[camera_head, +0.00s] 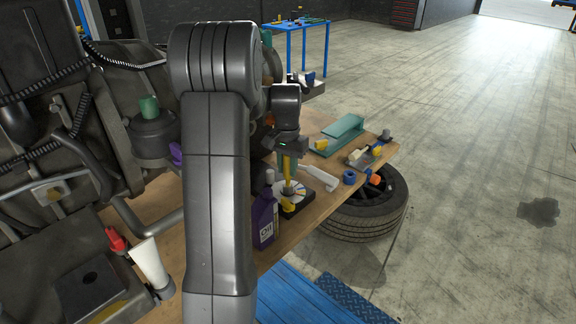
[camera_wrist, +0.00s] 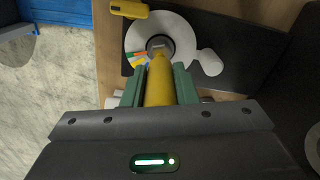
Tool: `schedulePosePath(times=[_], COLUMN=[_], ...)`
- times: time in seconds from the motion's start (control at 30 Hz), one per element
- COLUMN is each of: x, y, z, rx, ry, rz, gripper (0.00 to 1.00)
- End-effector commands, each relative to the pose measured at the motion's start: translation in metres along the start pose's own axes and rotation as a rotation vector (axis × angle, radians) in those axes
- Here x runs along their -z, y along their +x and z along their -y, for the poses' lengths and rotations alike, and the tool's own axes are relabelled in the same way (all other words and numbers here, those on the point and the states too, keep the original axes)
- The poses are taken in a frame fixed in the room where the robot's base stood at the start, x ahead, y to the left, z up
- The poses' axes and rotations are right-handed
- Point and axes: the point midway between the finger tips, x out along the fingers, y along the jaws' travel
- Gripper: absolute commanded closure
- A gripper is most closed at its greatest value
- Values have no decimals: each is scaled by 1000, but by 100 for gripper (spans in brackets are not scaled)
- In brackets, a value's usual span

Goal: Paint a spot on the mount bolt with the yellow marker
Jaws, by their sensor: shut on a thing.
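My gripper (camera_wrist: 158,78) is shut on the yellow marker (camera_wrist: 159,85), which stands between its two green fingers in the wrist view. In the head view my gripper (camera_head: 289,158) holds the marker (camera_head: 287,177) upright over a black block (camera_head: 306,198) with a whitish disc on it. In the wrist view the marker's far end meets a grey round part (camera_wrist: 160,44) over the disc (camera_wrist: 186,30). I cannot tell whether they are joined or touching. I cannot pick out the mount bolt for certain in either view.
A large engine (camera_head: 105,75) fills the left. A purple oil bottle (camera_head: 264,215) stands close to my gripper on the wooden bench (camera_head: 285,248). A white tube (camera_head: 150,264) is at lower left. A teal holder (camera_head: 338,135) is farther right. A tyre (camera_head: 362,219) lies beside the bench.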

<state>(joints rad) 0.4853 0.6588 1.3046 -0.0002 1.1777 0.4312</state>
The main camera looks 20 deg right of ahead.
Motion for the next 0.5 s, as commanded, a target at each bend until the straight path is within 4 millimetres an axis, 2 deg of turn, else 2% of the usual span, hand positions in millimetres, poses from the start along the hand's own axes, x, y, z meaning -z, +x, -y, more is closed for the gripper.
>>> schedulePosePath(times=[0.5], x=[8], y=[-1], z=[1], rx=[0], ry=[0], rz=[1], gripper=[100])
